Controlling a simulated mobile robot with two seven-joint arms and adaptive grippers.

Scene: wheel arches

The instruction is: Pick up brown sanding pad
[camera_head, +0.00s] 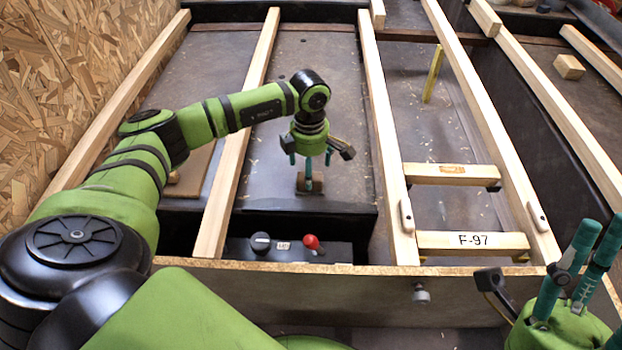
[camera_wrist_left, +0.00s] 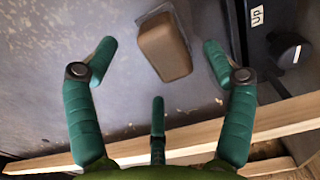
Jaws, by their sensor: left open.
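The brown sanding pad (camera_wrist_left: 165,47) is a small rounded block lying on the dark grey panel. In the head view the pad (camera_head: 310,186) sits near the panel's front edge, just below my left gripper (camera_head: 309,160). My left gripper is open and points down. In the left wrist view its two paired fingers (camera_wrist_left: 160,55) stand either side of the pad, with a gap on both sides, and the third finger is below it. My right gripper (camera_head: 583,262) is at the lower right, fingers raised and apart, empty; the frame cuts part of it off.
Wooden beams (camera_head: 240,130) and (camera_head: 385,150) run along both sides of the panel. A control box with a black knob (camera_head: 261,242) and a red knob (camera_head: 311,241) is in front. A beam marked F-97 (camera_head: 472,242) is at right; a chipboard wall (camera_head: 60,80) is at left.

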